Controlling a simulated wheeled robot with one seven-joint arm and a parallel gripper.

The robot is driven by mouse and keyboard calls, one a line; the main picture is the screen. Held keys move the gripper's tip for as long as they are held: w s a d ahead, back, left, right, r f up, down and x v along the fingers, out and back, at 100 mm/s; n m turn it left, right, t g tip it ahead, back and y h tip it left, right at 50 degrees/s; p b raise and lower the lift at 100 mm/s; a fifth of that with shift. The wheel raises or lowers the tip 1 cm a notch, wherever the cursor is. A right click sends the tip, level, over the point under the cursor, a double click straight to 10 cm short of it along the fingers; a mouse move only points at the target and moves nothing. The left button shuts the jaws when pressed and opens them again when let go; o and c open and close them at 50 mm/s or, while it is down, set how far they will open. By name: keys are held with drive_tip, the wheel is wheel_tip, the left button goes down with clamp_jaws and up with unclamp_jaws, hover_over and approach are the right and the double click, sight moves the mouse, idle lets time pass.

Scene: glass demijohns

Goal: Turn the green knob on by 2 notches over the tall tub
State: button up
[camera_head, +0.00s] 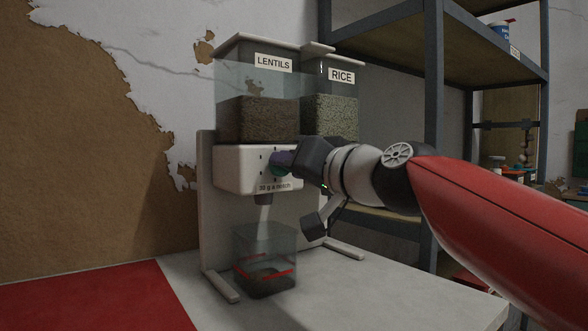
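The green knob (276,171) is on the white front of the dispenser under the LENTILS bin, mostly hidden by my gripper. My gripper (283,160) reaches in from the right with its fingers at the knob. A purple part shows just above the green; whether the fingers are closed around the knob is hard to see. A pale streak shows between spout and tub.
The LENTILS bin (257,116) and the RICE bin (331,114) sit side by side on top, both partly filled. Small marks surround the knob, above a "g a notch" label. A metal shelf (433,120) stands behind at right. A red mat (95,298) lies front left.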

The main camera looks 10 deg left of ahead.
drive_tip(key=shift+f, duration=0.15)
idle(0.3)
drive_tip(key=o, duration=1)
drive_tip(key=shift+d, duration=0.1)
drive_tip(key=v, duration=0.7)
drive_tip(key=shift+s+d, duration=0.15)
drive_tip(key=shift+s, duration=0.15)
